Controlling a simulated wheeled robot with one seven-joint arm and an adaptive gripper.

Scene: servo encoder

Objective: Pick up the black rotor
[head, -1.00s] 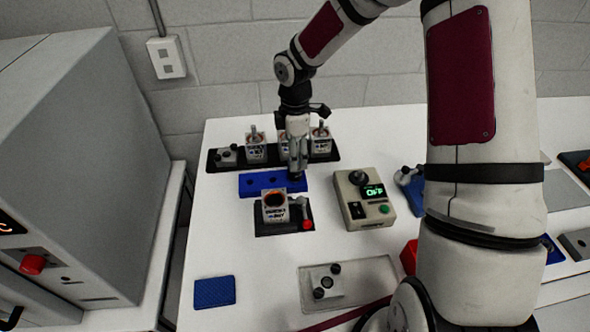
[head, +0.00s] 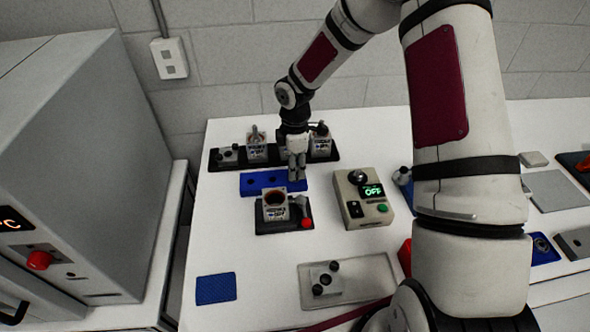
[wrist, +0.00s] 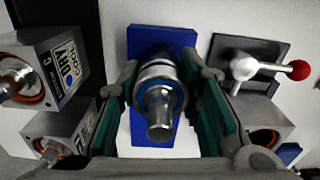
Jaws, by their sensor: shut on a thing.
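My gripper (head: 297,174) points down over the right end of the blue block (head: 258,183) in the head view. In the wrist view the green-padded fingers of my gripper (wrist: 166,108) stand on both sides of the rotor (wrist: 158,102) and are shut on it. The rotor shows a silver shaft end, a blue ring and a dark part behind. The blue block (wrist: 182,46) lies behind it. I cannot tell whether the rotor still touches the block. The rotor is hardly visible in the head view.
Several printed square housings, one at the left (head: 257,148), stand on a black tray behind. Another housing (head: 275,209) sits on a black fixture with a red-knobbed lever (head: 306,223). A control box (head: 362,200) reading OFF stands to the right. The front-left table is clear around a blue mat (head: 216,288).

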